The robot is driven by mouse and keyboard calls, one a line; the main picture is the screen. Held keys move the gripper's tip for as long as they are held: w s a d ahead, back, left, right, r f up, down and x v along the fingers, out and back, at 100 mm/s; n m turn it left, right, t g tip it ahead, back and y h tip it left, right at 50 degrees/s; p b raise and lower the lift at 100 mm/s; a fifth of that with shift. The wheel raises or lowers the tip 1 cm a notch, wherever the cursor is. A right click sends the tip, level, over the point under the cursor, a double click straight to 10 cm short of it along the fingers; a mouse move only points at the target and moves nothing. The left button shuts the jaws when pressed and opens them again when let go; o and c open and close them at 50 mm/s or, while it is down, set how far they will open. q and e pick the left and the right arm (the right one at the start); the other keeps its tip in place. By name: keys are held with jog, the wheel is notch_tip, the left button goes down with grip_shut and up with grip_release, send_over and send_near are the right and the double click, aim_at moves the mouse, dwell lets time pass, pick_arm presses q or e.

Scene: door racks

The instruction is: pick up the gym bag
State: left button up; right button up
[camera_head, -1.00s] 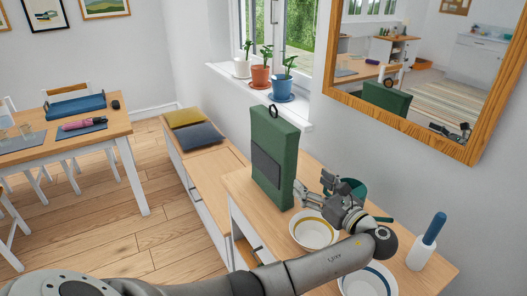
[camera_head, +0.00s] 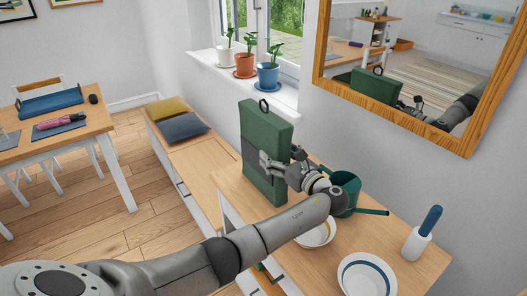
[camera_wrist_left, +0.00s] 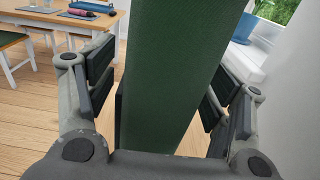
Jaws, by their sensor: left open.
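The gym bag (camera_head: 258,135) is a tall green box shape with a dark front pocket and a black loop on top. It stands upright on the wooden cabinet top beside the wall. My left gripper (camera_head: 281,162) is at the bag's right side, its fingers reaching along the bag's faces. In the left wrist view the bag (camera_wrist_left: 165,70) stands between the spread fingers of the left gripper (camera_wrist_left: 158,98). My right gripper is in no view.
A green watering can (camera_head: 346,190) stands just behind my left gripper. Two bowls, one partly under my arm and one blue-rimmed (camera_head: 367,275), and a blue-handled brush in a holder (camera_head: 421,240) stand to the right. Potted plants (camera_head: 268,75) line the sill; a mirror (camera_head: 400,118) hangs above.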

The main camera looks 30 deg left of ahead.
pick_arm(q)
jog(key=shift+x, duration=1.3)
jog(key=shift+d+r, duration=0.1)
jog(key=c, duration=1.2)
